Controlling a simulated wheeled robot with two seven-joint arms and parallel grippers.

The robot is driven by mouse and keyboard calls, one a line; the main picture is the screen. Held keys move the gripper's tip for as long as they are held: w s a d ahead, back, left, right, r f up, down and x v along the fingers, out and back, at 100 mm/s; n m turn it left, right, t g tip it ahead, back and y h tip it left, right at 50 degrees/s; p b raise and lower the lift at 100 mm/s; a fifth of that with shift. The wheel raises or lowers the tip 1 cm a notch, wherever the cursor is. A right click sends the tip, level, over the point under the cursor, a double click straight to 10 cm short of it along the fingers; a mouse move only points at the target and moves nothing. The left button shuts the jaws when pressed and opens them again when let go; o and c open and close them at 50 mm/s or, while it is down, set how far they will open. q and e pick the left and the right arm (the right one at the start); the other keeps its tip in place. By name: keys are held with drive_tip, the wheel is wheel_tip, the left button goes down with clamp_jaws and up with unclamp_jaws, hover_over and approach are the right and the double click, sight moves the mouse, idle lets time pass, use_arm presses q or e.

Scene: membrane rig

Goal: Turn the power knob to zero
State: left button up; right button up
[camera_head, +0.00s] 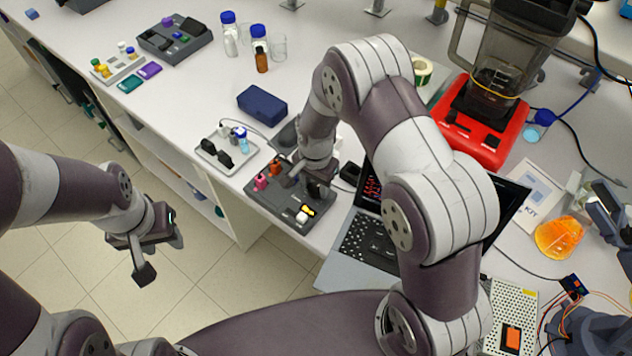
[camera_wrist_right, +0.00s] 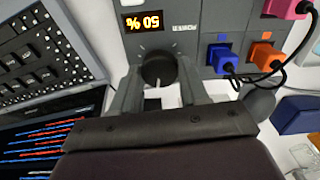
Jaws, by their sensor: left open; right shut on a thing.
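The power knob (camera_wrist_right: 158,68) is a dark round knob on a grey control box (camera_wrist_right: 178,45), seen upside down in the right wrist view. My right gripper (camera_wrist_right: 157,92) has its fingers on either side of the knob and is shut on it. The lit display (camera_wrist_right: 142,22) beside the knob reads 50 %. In the head view the box (camera_head: 262,202) lies near the table's front edge, and my right gripper (camera_head: 308,186) hides the knob there. My left gripper (camera_head: 160,256) is open and empty over the floor, left of the table.
Blue and orange plugs with cables (camera_wrist_right: 222,58) sit in the box beside the knob. An open laptop (camera_head: 358,240) stands just right of the box. A small tray (camera_head: 212,158) and a dark blue case (camera_head: 262,104) lie behind it. A red-based blender (camera_head: 470,125) stands further right.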

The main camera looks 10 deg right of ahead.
sight(315, 188)
drive_tip(key=shift+s+f, duration=0.25)
drive_tip(key=shift+s, duration=0.05)
idle(0.5)
drive_tip(key=o, duration=1.1)
drive_tip(key=shift+c, duration=0.2)
drive_tip(key=shift+w+a+r, duration=0.1)
drive_tip(key=shift+w+r, duration=0.05)
drive_tip(key=shift+r, duration=0.1)
wheel_tip(315, 188, up, 12)
drive_tip(key=b, duration=0.2)
drive_tip(key=shift+r+b, duration=0.25)
drive_tip(key=shift+b, duration=0.1)
drive_tip(key=shift+r, duration=0.1)
